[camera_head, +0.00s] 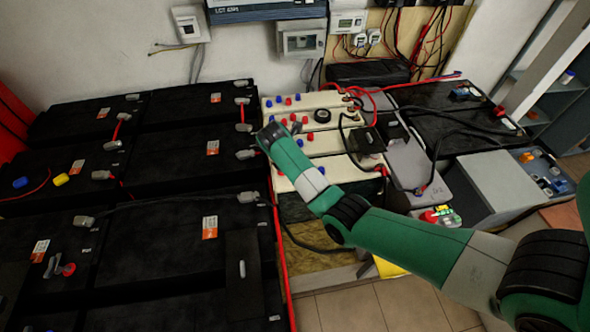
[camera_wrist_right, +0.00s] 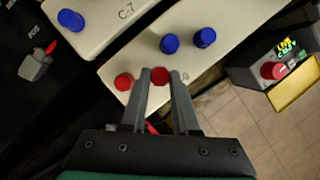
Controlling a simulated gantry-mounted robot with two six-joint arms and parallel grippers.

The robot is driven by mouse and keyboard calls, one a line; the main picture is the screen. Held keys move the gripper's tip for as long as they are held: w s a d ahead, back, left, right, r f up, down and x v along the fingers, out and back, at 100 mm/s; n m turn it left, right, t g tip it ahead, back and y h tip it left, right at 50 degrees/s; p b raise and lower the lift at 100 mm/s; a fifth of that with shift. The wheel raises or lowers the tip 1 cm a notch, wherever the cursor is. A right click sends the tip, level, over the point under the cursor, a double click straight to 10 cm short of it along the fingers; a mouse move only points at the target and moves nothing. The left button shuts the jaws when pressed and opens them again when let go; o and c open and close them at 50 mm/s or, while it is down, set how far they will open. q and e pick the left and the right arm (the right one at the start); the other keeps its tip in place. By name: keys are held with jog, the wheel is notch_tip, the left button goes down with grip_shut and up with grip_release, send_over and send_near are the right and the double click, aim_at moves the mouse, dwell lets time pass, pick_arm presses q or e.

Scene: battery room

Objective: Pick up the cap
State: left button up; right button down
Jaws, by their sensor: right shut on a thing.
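A red cap (camera_wrist_right: 161,75) sits between the two fingertips of my right gripper (camera_wrist_right: 160,79) in the right wrist view. The gripper is shut on it, close over the white battery top (camera_wrist_right: 133,55). I cannot tell whether the cap is clear of the battery. A second red cap (camera_wrist_right: 124,82) is just left of the fingers, and two blue caps (camera_wrist_right: 169,43) (camera_wrist_right: 205,38) stand beyond them. In the head view my right arm reaches in from the right over the white batteries (camera_head: 325,142), and its wrist hides the grasp. My left gripper is not in view.
Large black batteries (camera_head: 178,152) with terminals and cables fill the left. Loose black cables (camera_head: 350,135) and a grey box (camera_head: 490,185) lie right of the white batteries.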

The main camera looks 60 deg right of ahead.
jog(key=a+r+p, duration=1.1)
jog(key=a, duration=0.3)
jog(key=shift+w, duration=0.3)
